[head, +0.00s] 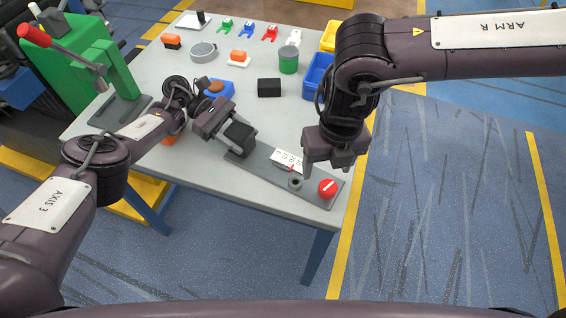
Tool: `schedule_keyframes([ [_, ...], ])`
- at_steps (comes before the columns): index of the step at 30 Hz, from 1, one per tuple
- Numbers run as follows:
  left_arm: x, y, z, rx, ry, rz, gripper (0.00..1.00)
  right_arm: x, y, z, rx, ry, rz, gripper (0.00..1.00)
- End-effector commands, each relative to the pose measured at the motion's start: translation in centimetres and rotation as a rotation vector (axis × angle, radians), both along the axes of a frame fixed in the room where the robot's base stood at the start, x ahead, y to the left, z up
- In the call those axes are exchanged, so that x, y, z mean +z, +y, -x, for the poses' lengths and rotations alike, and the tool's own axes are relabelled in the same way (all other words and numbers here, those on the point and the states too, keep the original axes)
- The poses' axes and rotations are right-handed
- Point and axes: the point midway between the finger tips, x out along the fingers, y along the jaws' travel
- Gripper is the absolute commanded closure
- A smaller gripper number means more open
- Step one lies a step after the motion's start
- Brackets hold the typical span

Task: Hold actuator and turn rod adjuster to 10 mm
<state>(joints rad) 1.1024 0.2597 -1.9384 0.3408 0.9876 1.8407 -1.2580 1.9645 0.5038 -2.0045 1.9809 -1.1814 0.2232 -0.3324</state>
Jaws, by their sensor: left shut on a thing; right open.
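The actuator (239,138) is a dark block at the left end of a grey base plate (268,167) near the table's front right corner. My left gripper (232,131) is shut on the block. A white scale card (287,158) with a small red pointer stands along the plate; its markings are too small to read. A small grey round part (295,183) sits beside the card. The rod adjuster, a red knob (327,188) with a white line, is at the plate's right end. My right gripper (333,166) is open, pointing down just behind the knob and apart from it.
A black box (269,88), a green cup (288,60) and a blue bin (318,76) stand farther back. Small coloured clamps and orange-topped parts line the table's (200,180) back. A green press with a red-handled lever (34,36) stands at the left. The floor right of the table is clear.

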Motion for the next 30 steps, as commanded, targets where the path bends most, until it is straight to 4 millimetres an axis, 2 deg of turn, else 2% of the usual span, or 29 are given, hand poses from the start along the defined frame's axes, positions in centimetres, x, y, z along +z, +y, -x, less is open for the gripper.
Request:
schedule_keyframes([
  [1, -0.6, 0.0, 0.4, -0.006, 0.016, -0.008, 0.89, -0.1, -0.6, 0.1, -0.001, 0.001, 0.019, 0.35],
  [5, -0.6, 0.0, 0.4, -0.006, 0.016, -0.008, 0.89, -0.6, -1.3, 0.2, -0.002, 0.005, 0.041, 0.35],
  [11, -0.6, 0.0, 0.5, -0.006, 0.016, -0.008, 0.89, -2.7, -1.3, 0.3, -0.001, 0.007, 0.04, 0.35],
  [21, -0.6, 0.0, 0.4, -0.006, 0.016, -0.008, 0.89, -7.5, -1.2, 0.3, -0.003, 0.007, 0.037, 0.35],
  [30, -0.6, 0.0, 0.4, -0.006, 0.016, -0.008, 0.89, -9.2, -1.2, 0.2, -0.003, 0.004, 0.037, 0.35],
])
